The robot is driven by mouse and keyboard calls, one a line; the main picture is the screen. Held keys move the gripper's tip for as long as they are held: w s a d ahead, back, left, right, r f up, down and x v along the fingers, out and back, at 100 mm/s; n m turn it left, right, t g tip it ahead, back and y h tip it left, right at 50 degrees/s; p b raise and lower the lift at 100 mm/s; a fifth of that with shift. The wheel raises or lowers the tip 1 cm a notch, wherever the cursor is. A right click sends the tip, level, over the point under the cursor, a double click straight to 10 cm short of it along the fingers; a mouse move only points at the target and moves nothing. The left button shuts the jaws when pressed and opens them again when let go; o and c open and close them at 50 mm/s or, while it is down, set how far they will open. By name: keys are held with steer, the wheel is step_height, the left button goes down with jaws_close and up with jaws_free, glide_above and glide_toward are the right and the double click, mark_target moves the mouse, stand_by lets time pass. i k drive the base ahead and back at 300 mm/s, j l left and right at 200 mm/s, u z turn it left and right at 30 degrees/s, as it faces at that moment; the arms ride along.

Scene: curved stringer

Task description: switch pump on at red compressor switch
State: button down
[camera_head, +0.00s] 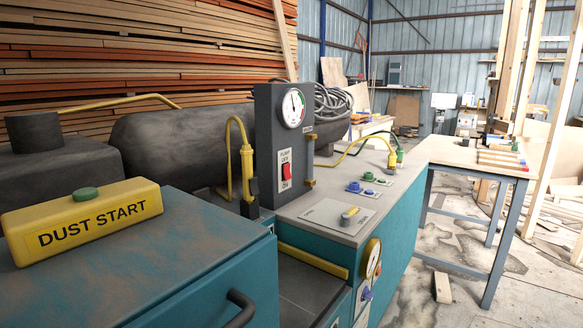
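The red compressor switch (286,172) is a small red rocker on a pale plate marked PUMP, with OFF above it and ON below it. It sits on the front of a dark grey upright panel (265,130), below a round white gauge (293,108). The rocker's exact tilt is too small to tell. My gripper is not in view, and nothing covers the switch.
A yellow DUST START box (82,220) with a green button (86,194) stands on the teal cabinet (150,262) at front left. A yellow cable (247,160) hangs left of the panel.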

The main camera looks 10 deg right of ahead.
mark_target(287, 176)
steer(key=i+l, duration=0.2)
steer(key=l, duration=0.15)
steer(key=i+l+u, duration=0.1)
steer(key=l, duration=0.25)
steer(key=i+l, duration=0.2)
steer(key=l, duration=0.2)
steer(key=i+l+u, duration=0.1)
steer(key=l, duration=0.25)
steer(key=i+l, duration=0.25)
steer(key=l, duration=0.15)
steer(key=u, duration=0.05)
